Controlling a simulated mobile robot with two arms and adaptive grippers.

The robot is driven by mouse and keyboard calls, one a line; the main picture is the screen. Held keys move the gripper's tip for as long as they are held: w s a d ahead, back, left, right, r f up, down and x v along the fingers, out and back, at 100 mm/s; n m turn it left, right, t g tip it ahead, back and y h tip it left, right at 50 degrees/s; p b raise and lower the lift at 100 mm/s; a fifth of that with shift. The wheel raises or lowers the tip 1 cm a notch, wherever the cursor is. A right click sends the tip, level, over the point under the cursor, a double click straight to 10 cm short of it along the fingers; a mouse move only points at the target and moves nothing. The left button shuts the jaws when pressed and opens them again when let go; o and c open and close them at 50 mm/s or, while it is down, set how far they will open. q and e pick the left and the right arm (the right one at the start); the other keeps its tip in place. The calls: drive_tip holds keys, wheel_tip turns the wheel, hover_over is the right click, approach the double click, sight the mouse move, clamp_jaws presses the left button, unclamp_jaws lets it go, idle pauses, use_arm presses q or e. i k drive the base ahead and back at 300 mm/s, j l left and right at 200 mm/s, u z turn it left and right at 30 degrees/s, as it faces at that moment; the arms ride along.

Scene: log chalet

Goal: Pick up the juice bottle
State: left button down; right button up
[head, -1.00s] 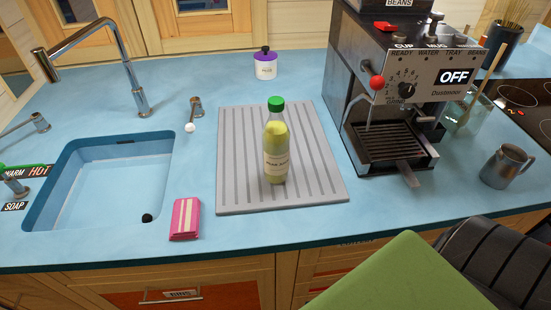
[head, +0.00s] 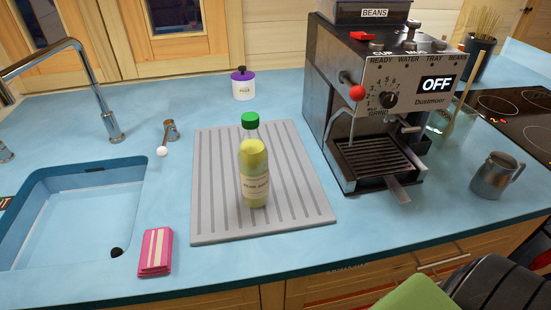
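The juice bottle (head: 254,165) stands upright on the grey ribbed drying mat (head: 211,222) on the blue counter. It is clear with a green cap, yellow-green juice and a pale label. Nothing is touching its sides. Neither of my grippers shows in the head view, so I cannot see whether they are open or shut.
A coffee machine (head: 330,75) stands right of the mat, with a metal jug (head: 497,175) beyond it. A sink (head: 70,225) and tap (head: 92,85) are at left. A pink packet (head: 156,251) lies near the front edge. A small purple-lidded pot (head: 243,85) stands behind.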

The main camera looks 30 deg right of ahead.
sight(253, 153)
drive_tip(key=i+l+z, duration=0.1)
drive_tip(key=z, duration=0.25)
drive_tip(key=i+l+z, duration=0.1)
drive_tip(key=z, duration=0.2)
drive_tip(key=k, duration=0.2)
